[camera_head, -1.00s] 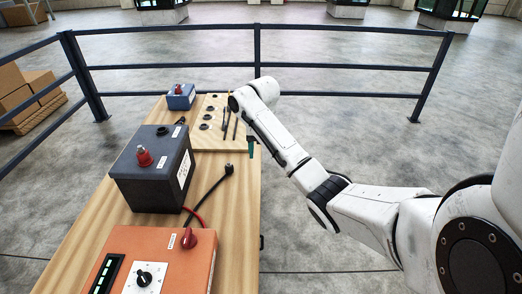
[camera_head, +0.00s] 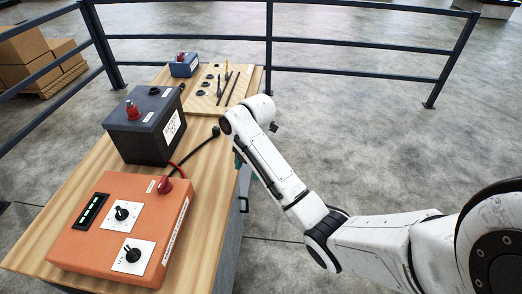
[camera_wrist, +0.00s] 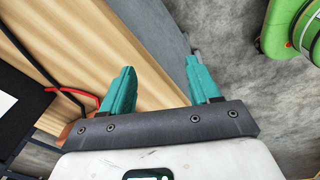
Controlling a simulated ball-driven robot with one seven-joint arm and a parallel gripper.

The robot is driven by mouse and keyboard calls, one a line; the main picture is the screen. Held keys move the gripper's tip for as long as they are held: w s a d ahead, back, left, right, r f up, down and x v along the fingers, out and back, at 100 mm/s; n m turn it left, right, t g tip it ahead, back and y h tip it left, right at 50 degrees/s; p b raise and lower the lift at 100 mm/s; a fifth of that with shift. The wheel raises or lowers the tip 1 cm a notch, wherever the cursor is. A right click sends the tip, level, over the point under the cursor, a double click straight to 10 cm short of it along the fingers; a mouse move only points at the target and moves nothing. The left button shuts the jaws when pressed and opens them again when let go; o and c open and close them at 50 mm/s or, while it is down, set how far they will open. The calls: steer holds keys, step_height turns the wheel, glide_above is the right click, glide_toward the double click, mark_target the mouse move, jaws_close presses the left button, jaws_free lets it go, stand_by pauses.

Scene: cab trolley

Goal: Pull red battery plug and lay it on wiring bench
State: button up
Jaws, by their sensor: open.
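A red plug-like knob (camera_head: 133,111) stands upright on the black battery box (camera_head: 133,144). Similar red knobs are on the orange unit (camera_head: 65,236) in front and on the small blue box (camera_head: 185,68) behind. All stand on the wooden bench (camera_head: 205,190); which part is the wiring bench, I cannot tell. My gripper (camera_wrist: 160,66) is open, its teal fingers apart with nothing between them. It hangs by the bench's right edge, right of the black battery box and apart from its red knob. In the head view my arm mostly hides it.
A black cable with a dark end (camera_head: 215,131) and a red lead lie on the bench between the battery box and the orange unit. A raised board (camera_head: 208,104) with rings and thin tools is behind. A dark railing (camera_head: 350,73) runs past the bench. A green object (camera_wrist: 292,28) stands right in the wrist view.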

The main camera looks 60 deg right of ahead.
steer(key=s+a+f+m+b, duration=0.1)
steer(key=s+a+f+m, duration=0.35)
steer(key=a, duration=0.45)
steer(key=s+a+f+m, duration=0.4)
steer(key=a+m, duration=0.1)
steer(key=a, duration=0.4)
steer(key=s+a+m+h+b, duration=0.1)
steer(key=s+a+m, duration=0.1)
steer(key=s+m, duration=0.6)
steer(key=s, duration=0.6)
steer(key=shift+m, duration=0.35)
steer(key=shift+s, duration=0.1)
